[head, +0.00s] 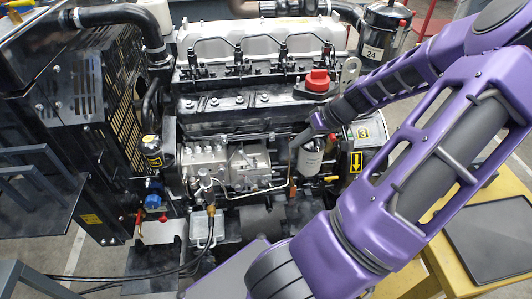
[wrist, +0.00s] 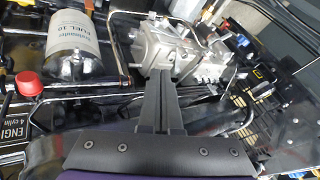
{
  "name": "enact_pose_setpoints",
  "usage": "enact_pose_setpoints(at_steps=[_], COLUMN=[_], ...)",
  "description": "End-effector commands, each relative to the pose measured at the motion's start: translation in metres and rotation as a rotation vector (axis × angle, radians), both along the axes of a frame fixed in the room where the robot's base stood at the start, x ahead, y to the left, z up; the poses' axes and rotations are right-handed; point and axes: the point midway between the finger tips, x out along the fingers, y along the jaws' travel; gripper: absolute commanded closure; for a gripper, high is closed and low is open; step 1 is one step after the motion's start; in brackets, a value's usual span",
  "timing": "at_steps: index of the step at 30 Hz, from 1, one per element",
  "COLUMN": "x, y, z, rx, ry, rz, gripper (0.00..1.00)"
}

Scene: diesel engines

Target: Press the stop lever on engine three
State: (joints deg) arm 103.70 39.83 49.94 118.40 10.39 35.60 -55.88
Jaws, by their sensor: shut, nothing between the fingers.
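The engine (head: 230,100) stands in front of me, with a yellow diamond sticker (head: 363,133) that seems to read 3. Its silver injection pump (head: 212,163) is low on the near side. In the wrist view the pump (wrist: 178,48) lies just beyond my fingertips. I cannot clearly pick out the stop lever among the small pump parts; my fingers may hide some of them. My gripper (head: 300,140) is shut and empty, beside the white fuel filter (head: 309,163) and to the right of the pump. In the wrist view its dark fingers (wrist: 160,78) are together and point at the pump body.
The filter (wrist: 68,42) is left of my fingers in the wrist view, with a red cap (wrist: 29,82) nearby. Thin metal fuel pipes (head: 240,190) run below the pump. A black perforated guard (head: 85,100) stands at the left. A yellow stand (head: 490,205) is at the right.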

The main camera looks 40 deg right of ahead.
Motion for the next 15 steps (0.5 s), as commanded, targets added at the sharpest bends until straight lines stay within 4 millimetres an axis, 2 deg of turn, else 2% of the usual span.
enact_pose_setpoints(at_steps=[4, 15], x=[-0.0055, -0.0048], y=[-0.0048, -0.0045], z=[0.0034, 0.0020], rx=[0.011, 0.012], ry=[-0.025, -0.026], rz=[-0.024, -0.025], gripper=[1.00, 1.00])
